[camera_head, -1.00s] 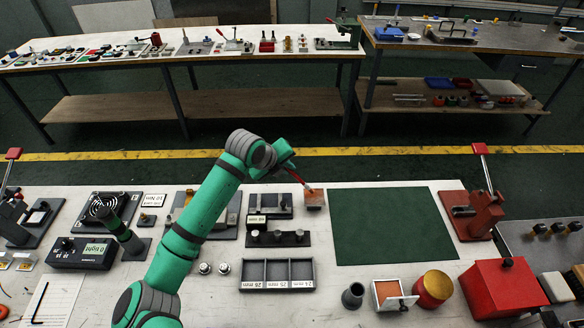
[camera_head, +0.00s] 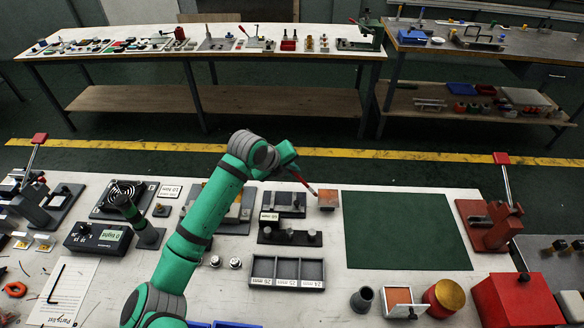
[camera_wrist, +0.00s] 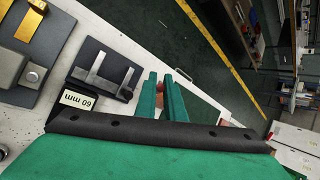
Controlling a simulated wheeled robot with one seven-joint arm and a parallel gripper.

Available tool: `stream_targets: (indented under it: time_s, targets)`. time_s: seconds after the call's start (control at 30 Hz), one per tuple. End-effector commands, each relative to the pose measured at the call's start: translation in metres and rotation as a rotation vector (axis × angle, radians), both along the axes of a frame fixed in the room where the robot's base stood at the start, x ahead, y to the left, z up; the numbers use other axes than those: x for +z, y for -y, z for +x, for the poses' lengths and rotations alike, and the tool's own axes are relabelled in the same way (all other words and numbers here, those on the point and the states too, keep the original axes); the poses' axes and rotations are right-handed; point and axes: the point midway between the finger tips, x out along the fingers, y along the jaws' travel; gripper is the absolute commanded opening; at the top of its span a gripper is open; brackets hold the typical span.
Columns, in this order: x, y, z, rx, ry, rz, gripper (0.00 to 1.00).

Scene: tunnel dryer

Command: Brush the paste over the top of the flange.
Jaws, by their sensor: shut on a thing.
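My gripper (camera_head: 292,169) is shut on a brush with a red handle (camera_head: 302,180), slanting down to the right. The brush tip is at the left edge of a small block with an orange-brown top (camera_head: 328,197), which may be the flange; I cannot tell whether they touch. In the wrist view, my green gripper fingers (camera_wrist: 162,80) have a bit of the red handle (camera_wrist: 160,90) between them; the brush tip is hidden. An open pale square box with orange contents (camera_head: 398,296), possibly the paste, stands at the front of the table.
A dark green mat (camera_head: 405,230) lies right of the block. A black fixture (camera_head: 290,235) and a divided grey tray (camera_head: 287,272) stand left and front. A red tin with a gold lid (camera_head: 443,297) and a red lever press (camera_head: 490,222) are at right.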

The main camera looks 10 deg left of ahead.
Motion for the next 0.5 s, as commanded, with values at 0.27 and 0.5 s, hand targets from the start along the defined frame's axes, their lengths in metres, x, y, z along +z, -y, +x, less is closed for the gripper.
stream_targets:
  time_s: [0.27, 0.5]
  targets:
    - [-0.001, 0.018, 0.003, -0.004, -0.001, 0.000, 0.00]
    - [-0.002, 0.035, 0.006, -0.003, -0.003, 0.000, 0.00]
